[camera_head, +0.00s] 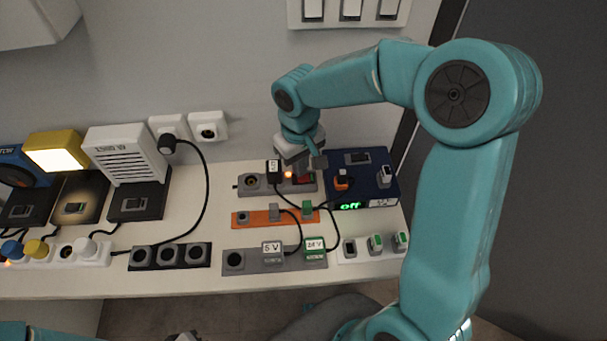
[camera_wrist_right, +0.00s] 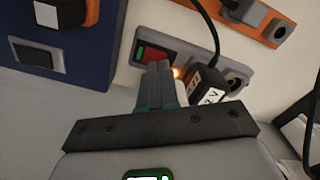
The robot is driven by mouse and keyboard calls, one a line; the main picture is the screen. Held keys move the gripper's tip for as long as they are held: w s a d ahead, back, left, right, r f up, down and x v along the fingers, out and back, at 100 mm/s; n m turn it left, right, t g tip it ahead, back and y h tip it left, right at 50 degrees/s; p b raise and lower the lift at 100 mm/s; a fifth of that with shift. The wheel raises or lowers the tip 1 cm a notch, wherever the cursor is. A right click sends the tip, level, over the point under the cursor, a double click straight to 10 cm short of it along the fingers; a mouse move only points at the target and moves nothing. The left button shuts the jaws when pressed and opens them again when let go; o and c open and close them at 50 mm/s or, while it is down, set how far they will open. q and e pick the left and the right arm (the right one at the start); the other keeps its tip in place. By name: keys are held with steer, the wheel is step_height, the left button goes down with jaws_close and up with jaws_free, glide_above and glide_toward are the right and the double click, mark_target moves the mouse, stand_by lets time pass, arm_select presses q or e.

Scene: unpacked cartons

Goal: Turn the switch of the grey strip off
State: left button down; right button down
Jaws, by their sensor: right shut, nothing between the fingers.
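The grey strip (camera_head: 314,186) lies at the back of the white shelf, below the wall. It carries a round socket, a black plug (camera_head: 274,170) with a white label, a lit orange lamp (camera_head: 288,174) and a red switch (camera_head: 304,179). In the right wrist view the strip (camera_wrist_right: 190,58) shows its red and green switch (camera_wrist_right: 151,55) beside the glowing lamp (camera_wrist_right: 177,73). My right gripper (camera_head: 310,166) is shut and empty, over the switch end; its fingertips (camera_wrist_right: 160,66) partly cover the switch's near edge. Contact cannot be told. A sliver at the bottom edge may be my left gripper (camera_head: 184,337).
A blue box (camera_head: 375,182) with a green "off" display stands right of the strip. An orange strip (camera_head: 260,218) and another grey strip (camera_head: 240,253) with labelled plugs lie in front. Cables cross between them. A heater (camera_head: 125,152) and a lit yellow lamp (camera_head: 57,150) stand left.

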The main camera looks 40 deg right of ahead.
steer(key=shift+f+b, duration=0.75)
steer(key=shift+f, duration=0.1)
stand_by(0.8)
steer(key=shift+r, duration=0.1)
step_height(320, 180, up, 7)
steer(key=p, duration=0.5)
steer(key=shift+p, duration=0.3)
steer(key=shift+s+a, duration=0.1)
steer(key=shift+s, duration=0.05)
stand_by(0.4)
